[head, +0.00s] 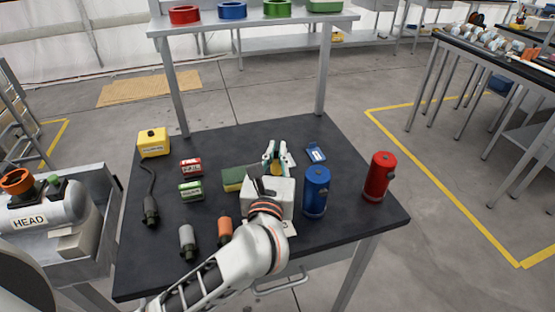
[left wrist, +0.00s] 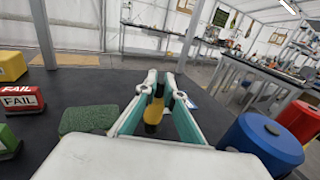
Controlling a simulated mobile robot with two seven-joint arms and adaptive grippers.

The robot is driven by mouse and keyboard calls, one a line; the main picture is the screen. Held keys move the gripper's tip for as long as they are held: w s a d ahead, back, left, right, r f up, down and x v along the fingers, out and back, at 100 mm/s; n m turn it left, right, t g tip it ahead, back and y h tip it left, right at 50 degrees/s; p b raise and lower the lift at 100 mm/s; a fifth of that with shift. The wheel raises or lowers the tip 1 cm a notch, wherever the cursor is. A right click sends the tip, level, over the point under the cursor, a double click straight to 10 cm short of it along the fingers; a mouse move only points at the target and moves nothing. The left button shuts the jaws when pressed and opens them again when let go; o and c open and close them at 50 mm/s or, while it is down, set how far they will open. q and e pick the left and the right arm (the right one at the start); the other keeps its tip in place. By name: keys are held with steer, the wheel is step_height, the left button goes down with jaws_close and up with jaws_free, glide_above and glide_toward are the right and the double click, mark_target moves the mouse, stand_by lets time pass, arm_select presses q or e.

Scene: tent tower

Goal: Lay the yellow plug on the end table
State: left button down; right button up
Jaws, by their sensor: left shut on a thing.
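The yellow plug (left wrist: 153,115) is between the fingers of my left gripper (left wrist: 160,88), which is shut on it. In the head view a little of the plug (head: 276,170) shows between the fingers of the left gripper (head: 275,155). The gripper is over the back middle of a black-topped table (head: 225,148), pointing away from me. How high the plug is above the top is hard to tell. My right gripper is not in view.
A sponge (head: 233,178) lies left of the gripper, and a blue tag (head: 315,153) to its right. A blue canister (head: 316,190) and a red canister (head: 379,177) stand on the right. A yellow box (head: 153,142), grey plug (head: 187,240) and orange plug (head: 225,230) are on the left.

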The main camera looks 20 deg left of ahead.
arm_select(q)
steer(key=shift+f, duration=0.4)
steer(key=c, duration=2.2)
jaws_free()
steer(key=shift+o, duration=0.2)
steer(key=shift+s+r, duration=0.15)
steer(key=shift+r, duration=0.05)
steer(key=s, duration=0.3)
steer(key=s+d, duration=0.1)
steer(key=s, duration=0.2)
steer(key=s+d, duration=0.1)
steer(key=s, duration=0.3)
steer(key=shift+s+f, duration=0.1)
steer(key=shift+f, duration=0.05)
steer(key=shift+s+d+b, duration=0.1)
steer(key=shift+s+b, duration=0.2)
steer(key=shift+s, duration=0.4)
